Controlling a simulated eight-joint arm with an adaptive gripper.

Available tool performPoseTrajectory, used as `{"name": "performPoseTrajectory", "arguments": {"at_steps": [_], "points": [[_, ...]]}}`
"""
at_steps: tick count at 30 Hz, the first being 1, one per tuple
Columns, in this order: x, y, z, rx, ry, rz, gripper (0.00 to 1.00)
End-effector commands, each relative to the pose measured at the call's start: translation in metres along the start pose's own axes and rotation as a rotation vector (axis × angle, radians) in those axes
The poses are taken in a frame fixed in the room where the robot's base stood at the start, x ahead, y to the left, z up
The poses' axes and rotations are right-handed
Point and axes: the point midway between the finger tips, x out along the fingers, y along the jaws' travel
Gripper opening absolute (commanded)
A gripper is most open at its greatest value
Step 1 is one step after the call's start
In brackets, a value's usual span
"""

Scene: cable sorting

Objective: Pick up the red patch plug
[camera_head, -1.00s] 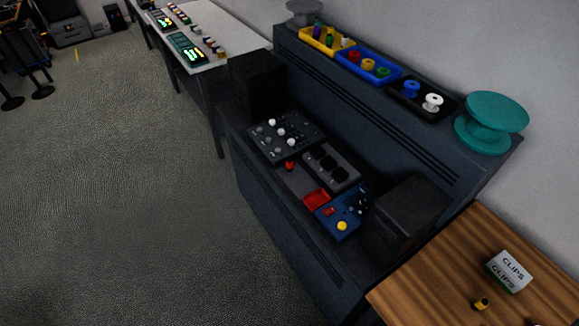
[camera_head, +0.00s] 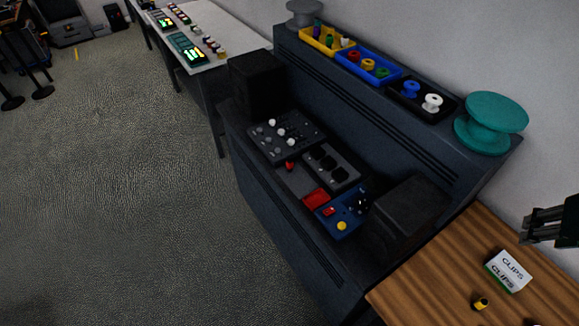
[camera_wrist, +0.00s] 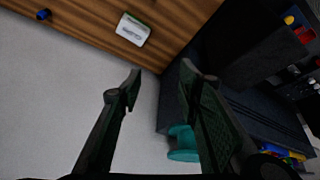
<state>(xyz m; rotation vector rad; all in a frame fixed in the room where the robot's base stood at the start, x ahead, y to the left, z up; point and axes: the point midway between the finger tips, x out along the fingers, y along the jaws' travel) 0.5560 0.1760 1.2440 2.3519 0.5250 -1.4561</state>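A small red upright piece (camera_head: 289,166) stands on the console in the head view; I cannot tell if it is the red patch plug. A sliver of something reddish (camera_head: 537,323) is cut off by the bottom edge of that view, on the wooden table. A yellow and black plug (camera_head: 480,303) lies on the table, and a small blue piece (camera_wrist: 43,14) lies there in the wrist view. My gripper (camera_head: 530,227) is at the right edge of the head view, above the table's back side. In the wrist view my gripper (camera_wrist: 162,75) is open and empty.
A white CLIPS box (camera_head: 508,271) lies on the wooden table (camera_head: 430,285). The dark console (camera_head: 300,240) stands to its left, with a teal spool (camera_head: 490,122) and yellow, blue and black trays on its upper shelf. The wall is behind.

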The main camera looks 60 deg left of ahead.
Motion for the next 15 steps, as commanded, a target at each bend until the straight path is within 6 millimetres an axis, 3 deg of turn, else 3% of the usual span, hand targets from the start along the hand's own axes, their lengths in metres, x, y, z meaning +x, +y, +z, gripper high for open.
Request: {"name": "performPoseTrajectory", "arguments": {"at_steps": [3, 15], "points": [[0.008, -0.02, -0.024, -0.06, -0.017, -0.021, 0.34], [0.04, -0.094, -0.087, -0.25, -0.071, -0.085, 0.34]]}}
